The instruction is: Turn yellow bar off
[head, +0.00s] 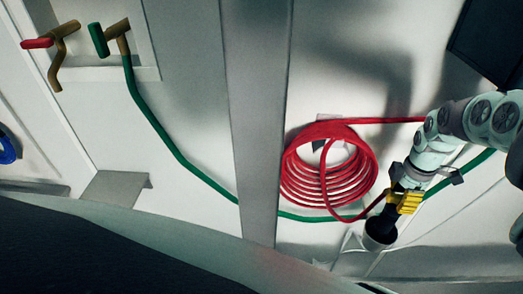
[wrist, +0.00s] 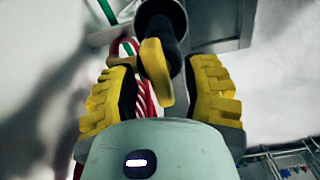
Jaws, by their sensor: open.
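A yellow bar (wrist: 157,72) hangs beside a dark round fitting in the wrist view, with a brass-coloured stub to its left. My gripper (wrist: 160,95) has its two yellow ridged fingers spread, one on each side of the bar. A gap shows between the bar and each finger, so the bar is not gripped. In the head view my gripper (head: 404,198) is at the lower right, by a dark cylindrical fitting (head: 382,226). The yellow bar cannot be told apart from my yellow fingers there.
A coiled red hose (head: 300,190) hangs on the wall left of my gripper. A green hose (head: 168,140) runs along the wall behind a grey vertical post (head: 257,110). Red-handled (head: 38,43) and green-handled (head: 98,40) valves are at the upper left.

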